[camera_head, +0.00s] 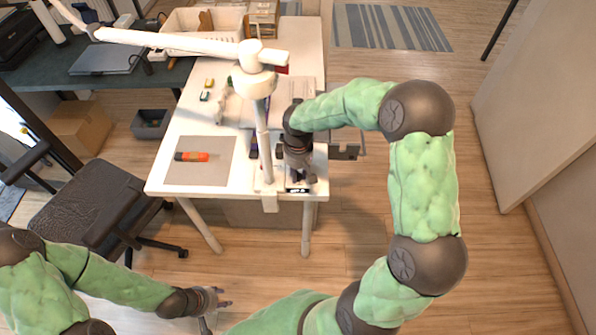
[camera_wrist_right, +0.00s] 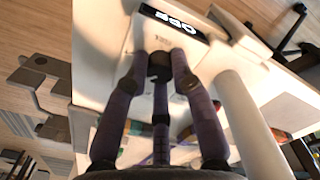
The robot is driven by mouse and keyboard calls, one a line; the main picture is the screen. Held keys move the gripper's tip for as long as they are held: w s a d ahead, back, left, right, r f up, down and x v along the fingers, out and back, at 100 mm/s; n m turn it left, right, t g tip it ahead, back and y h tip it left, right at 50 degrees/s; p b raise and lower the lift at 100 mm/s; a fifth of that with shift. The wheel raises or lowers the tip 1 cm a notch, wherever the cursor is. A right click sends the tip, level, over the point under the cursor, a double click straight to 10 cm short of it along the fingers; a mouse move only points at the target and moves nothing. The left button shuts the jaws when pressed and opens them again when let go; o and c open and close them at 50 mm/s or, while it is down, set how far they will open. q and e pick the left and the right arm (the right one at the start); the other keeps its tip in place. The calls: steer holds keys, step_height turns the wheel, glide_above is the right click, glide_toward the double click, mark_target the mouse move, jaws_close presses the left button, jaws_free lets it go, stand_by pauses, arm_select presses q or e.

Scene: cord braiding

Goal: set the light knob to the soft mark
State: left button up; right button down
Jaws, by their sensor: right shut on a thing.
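The light knob (camera_wrist_right: 160,59) is a small dark round knob on a white base plate (camera_wrist_right: 118,72) at the front edge of the white table. The right wrist view shows my right gripper (camera_wrist_right: 161,68) with its dark fingers closed around the knob. In the head view my right gripper (camera_head: 299,176) comes down on this spot and hides the knob. A black display (camera_wrist_right: 173,22) with white characters sits beside the knob; I cannot read it surely. The marks around the knob, including the soft mark, cannot be made out. My left gripper (camera_head: 224,297) is open and empty, low in front of the table.
The white lamp (camera_head: 256,82) stands on a pole close left of my right gripper; the pole (camera_wrist_right: 250,125) also shows in the wrist view. An orange-handled tool (camera_head: 192,156) lies on a grey mat (camera_head: 207,177). A chair (camera_head: 85,205) stands left of the table.

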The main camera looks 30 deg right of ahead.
mark_target(298, 175)
steer(key=m, duration=0.7)
stand_by(0.6)
steer(key=c, duration=1.1)
jaws_free()
steer(key=shift+o, duration=0.2)
steer(key=shift+r, duration=0.1)
step_height(298, 175, up, 12)
steer(key=shift+f, duration=0.2)
